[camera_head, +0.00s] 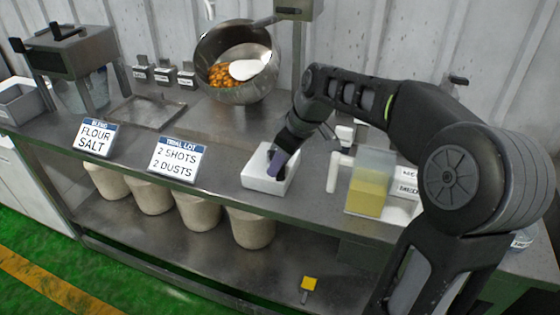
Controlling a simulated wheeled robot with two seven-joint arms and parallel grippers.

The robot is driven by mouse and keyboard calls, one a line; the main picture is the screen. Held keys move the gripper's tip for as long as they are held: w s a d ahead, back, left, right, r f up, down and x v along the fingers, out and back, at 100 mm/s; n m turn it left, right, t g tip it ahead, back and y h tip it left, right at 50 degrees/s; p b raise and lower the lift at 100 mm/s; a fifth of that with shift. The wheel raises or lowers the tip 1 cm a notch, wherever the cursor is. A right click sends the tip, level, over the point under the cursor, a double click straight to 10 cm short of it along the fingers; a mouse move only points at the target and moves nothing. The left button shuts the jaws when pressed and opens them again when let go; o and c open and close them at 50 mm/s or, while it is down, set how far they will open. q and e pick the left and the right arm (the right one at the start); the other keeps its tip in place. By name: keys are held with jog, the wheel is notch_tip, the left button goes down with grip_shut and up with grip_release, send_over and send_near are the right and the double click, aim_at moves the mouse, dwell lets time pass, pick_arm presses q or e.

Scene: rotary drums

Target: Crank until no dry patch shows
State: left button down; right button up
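A tilted metal drum (205,50) stands at the back of the steel counter with its mouth facing me. Inside lie orange-brown pieces (222,76) and a smooth white mass (246,70). A dark bar (277,20) crosses near the drum's upper right rim, by a grey housing (300,8); I cannot tell whether it is the crank. My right gripper (274,165) points down into a small white box (262,183) in front of the drum. Its fingers overlap, so I cannot tell whether they are open or hold anything. My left gripper is not in view.
Signs read "FLOUR SALT" (97,138) and "2 SHOTS 2 DUSTS" (177,160). A clear container of yellow liquid (367,197) stands right of the box, beside a white handle-like piece (334,172). A crank-topped machine (68,52) stands left. Several beige bins (250,230) sit below.

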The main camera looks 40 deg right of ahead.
grip_shut()
dwell(1.1)
